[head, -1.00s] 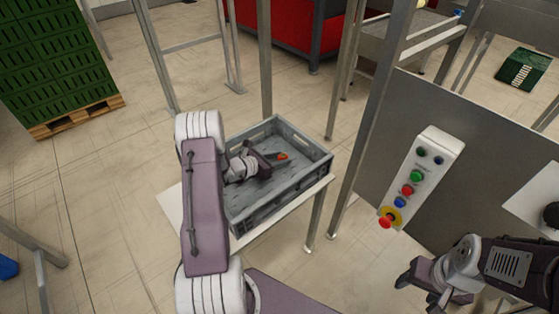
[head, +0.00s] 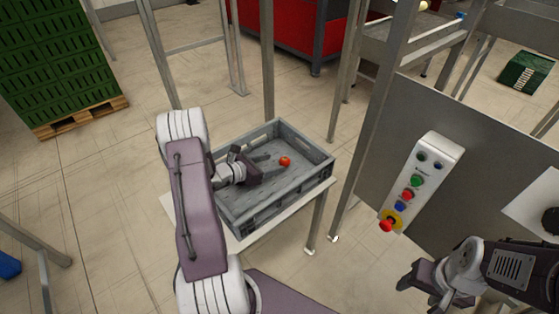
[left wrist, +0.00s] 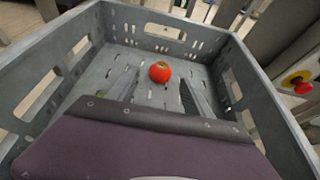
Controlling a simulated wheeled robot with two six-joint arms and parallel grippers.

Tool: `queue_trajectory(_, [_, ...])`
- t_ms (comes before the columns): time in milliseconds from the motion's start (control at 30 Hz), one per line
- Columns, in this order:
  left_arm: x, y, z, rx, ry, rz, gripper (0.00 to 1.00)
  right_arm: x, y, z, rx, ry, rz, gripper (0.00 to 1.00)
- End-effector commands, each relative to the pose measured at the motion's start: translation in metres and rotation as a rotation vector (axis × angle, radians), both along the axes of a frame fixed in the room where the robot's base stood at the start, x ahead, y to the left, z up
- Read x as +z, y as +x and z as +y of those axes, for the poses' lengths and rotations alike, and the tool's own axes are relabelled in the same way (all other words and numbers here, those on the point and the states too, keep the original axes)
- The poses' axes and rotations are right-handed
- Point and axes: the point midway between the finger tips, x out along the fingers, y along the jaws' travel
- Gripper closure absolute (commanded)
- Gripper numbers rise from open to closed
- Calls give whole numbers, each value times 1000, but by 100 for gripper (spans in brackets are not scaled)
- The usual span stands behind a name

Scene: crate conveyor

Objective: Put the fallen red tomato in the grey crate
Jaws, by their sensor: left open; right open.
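The red tomato (head: 285,161) lies on the floor of the grey crate (head: 318,177), towards its far side. In the left wrist view the tomato (left wrist: 160,71) sits just ahead of my left gripper (left wrist: 155,92), apart from the spread fingers. My left gripper (head: 262,163) is open and empty, low over the crate's inside. The grey crate (left wrist: 70,45) surrounds it in the left wrist view. My right gripper (head: 418,287) is open and empty at the lower right, away from the crate.
The crate stands on a light table (head: 250,238). A grey metal post (head: 370,125) rises to its right, next to a control box (head: 420,180) with several buttons. Green crates (head: 55,55) on a pallet stand at the back left. The floor between is clear.

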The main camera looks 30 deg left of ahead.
Motion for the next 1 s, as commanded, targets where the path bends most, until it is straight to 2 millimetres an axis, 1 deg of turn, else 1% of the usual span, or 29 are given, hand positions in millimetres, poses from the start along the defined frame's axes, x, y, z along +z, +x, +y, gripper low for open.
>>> queue_trajectory(33, [7,-10,5,5,0,-1,41,4,0,0,0,0,0,41])
queue_trajectory(200, [19,-39,17,3,1,0,41,10,0,0,0,0,0,41])
queue_trajectory(300, [23,-50,21,1,-1,-1,41,11,0,0,0,0,0,41])
queue_trajectory(400, [25,-56,23,0,0,-1,41,12,0,0,0,0,0,41])
queue_trajectory(933, [25,-57,23,-1,1,0,41,12,0,0,0,0,0,41])
queue_trajectory(1000, [25,-54,16,-17,0,0,41,12,0,0,0,0,0,41])
